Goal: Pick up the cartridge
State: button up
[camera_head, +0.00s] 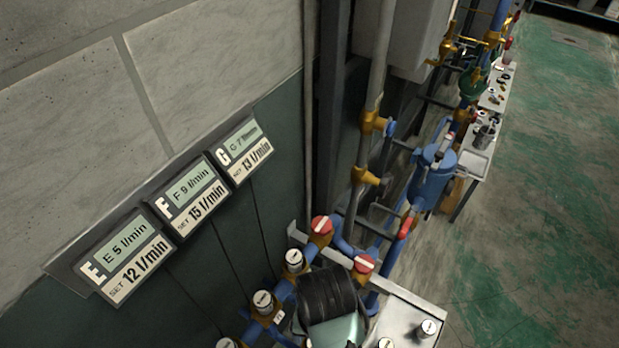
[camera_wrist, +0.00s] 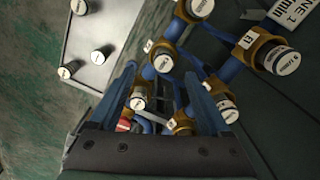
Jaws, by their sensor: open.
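Several short cylinders with round white tops stand on a pale table. One cylinder (camera_head: 429,328) is at the bottom right of the head view; three show at the upper left of the wrist view, one of them (camera_wrist: 98,57) nearest my gripper. I cannot tell which is the cartridge, as their labels are too small to read. My gripper (camera_wrist: 160,72) is open, its two blue-grey fingers spread over blue pipes and white-capped brass fittings (camera_wrist: 162,63). I see nothing held between the fingers. The table cylinders lie left of the fingers in the wrist view.
The pale table (camera_head: 405,312) stands beside blue pipes with red-capped valves (camera_head: 321,226). Three flow displays (camera_head: 187,195) hang on the wall at left. A blue vessel (camera_head: 433,178) and a farther bench (camera_head: 475,163) stand beyond. Green floor (camera_head: 540,220) at right is clear.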

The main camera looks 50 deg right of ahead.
notch_tip(320, 180, down, 4)
jog(key=shift+f+p, duration=0.2)
jog(key=shift+p, duration=0.15)
jog(key=shift+w+d+f+p, duration=0.1)
jog(key=shift+w+f+p, duration=0.1)
jog(key=shift+f, duration=0.75)
jog(key=shift+w+d+f+p, duration=0.1)
jog(key=shift+w+f+p, duration=0.1)
jog(key=shift+f, duration=0.8)
jog(key=shift+w+d+f+p, duration=0.1)
jog(key=shift+w+f+p, duration=0.1)
jog(key=shift+f, duration=0.75)
grip_shut()
